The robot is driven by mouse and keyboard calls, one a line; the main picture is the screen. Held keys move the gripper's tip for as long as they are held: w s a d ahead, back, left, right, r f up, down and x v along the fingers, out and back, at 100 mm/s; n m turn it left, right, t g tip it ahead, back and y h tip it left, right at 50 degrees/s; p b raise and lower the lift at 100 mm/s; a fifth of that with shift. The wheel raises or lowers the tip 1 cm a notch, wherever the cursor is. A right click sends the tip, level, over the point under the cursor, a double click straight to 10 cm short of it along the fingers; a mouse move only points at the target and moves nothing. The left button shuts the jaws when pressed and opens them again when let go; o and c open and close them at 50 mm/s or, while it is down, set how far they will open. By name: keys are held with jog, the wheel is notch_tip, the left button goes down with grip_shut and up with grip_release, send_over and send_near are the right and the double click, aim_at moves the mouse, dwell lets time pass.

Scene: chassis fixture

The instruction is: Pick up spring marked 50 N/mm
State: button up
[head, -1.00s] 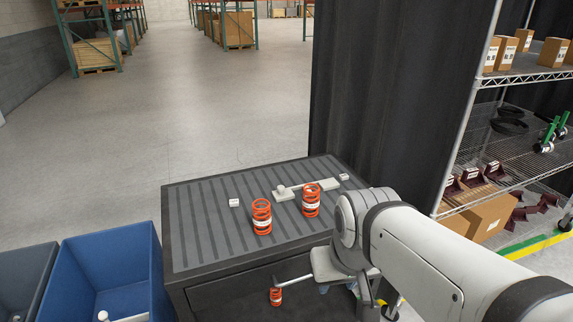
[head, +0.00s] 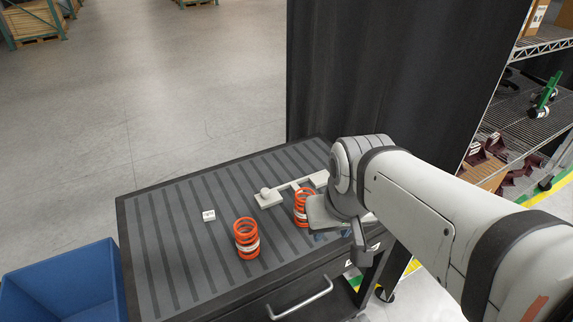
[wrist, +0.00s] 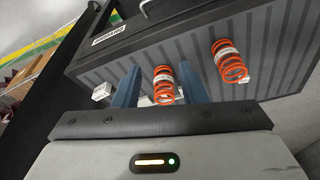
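Two orange coil springs with white bands stand on the bench; the writing on the bands is too small to read. The left spring (head: 246,238) stands clear of my arm; in the wrist view it is the upper right one (wrist: 230,61). The right spring (head: 302,208) is partly hidden by my gripper in the head view. In the wrist view this spring (wrist: 163,84) appears between the two blue fingers of my gripper (wrist: 159,70), with gaps on both sides. My gripper is open and holds nothing; its fingers are mostly hidden in the head view.
The grey ribbed bench (head: 165,255) has a drawer handle (head: 300,300) in front. A small white block (head: 208,214) lies left, and a pale fixture with a ball knob (head: 266,193) lies behind the springs. Another white block (wrist: 102,91) shows in the wrist view. A blue bin (head: 65,285) stands left.

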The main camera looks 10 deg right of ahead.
jog(key=shift+o, duration=0.7)
jog(key=shift+w+f, duration=0.1)
jog(key=shift+w, duration=0.15)
jog(key=o, duration=0.5)
jog(key=shift+m+h, duration=0.3)
jog(key=shift+m, duration=0.3)
jog(key=w+f+b, duration=0.1)
jog(key=w, duration=0.1)
jog(key=w+f+b, duration=0.1)
jog(key=w, duration=0.1)
jog(key=w+f+b, duration=0.1)
jog(key=w, duration=0.2)
jog(key=shift+d+f, duration=0.15)
jog(key=shift+d, duration=0.25)
jog(key=shift+c, duration=0.2)
jog(key=shift+o, duration=1.4)
jog(key=w+f+b, duration=0.1)
jog(key=w+f, duration=0.2)
jog(key=w, duration=0.2)
jog(key=w+a+f+m+t+b, duration=0.1)
jog(key=w+f+b, duration=0.1)
jog(key=w, duration=0.3)
jog(key=shift+w+f+m, duration=0.3)
jog(key=shift+w+f, duration=0.1)
jog(key=shift+h, duration=0.3)
jog(key=shift+p+x, duration=0.3)
jog(key=shift+x, duration=3.5)
